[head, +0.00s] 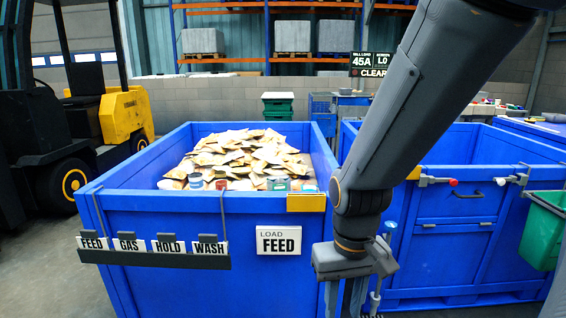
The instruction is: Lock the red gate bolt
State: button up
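The red gate bolt (437,181) is a small grey bolt with a red knob at the upper left of the right blue bin's front gate (456,204). A second bolt with a white knob (507,180) sits at the gate's upper right. How far the red bolt is slid in cannot be told at this size. My gripper (358,303) hangs pointing down in front of the bins, lower and to the left of the red bolt and apart from it. Its fingertips run off the bottom edge, so its opening is unclear.
The left blue bin (130,205) holds many pouches and several cans, with a LOAD FEED sign (278,240) and a label rack (152,258) in front. A green bin (543,232) hangs at the right. A yellow forklift (122,118) stands at the left.

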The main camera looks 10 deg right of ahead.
aim_at(454, 183)
jog(key=z, duration=0.9)
jog(key=i, duration=0.9)
jog(key=z, duration=0.65)
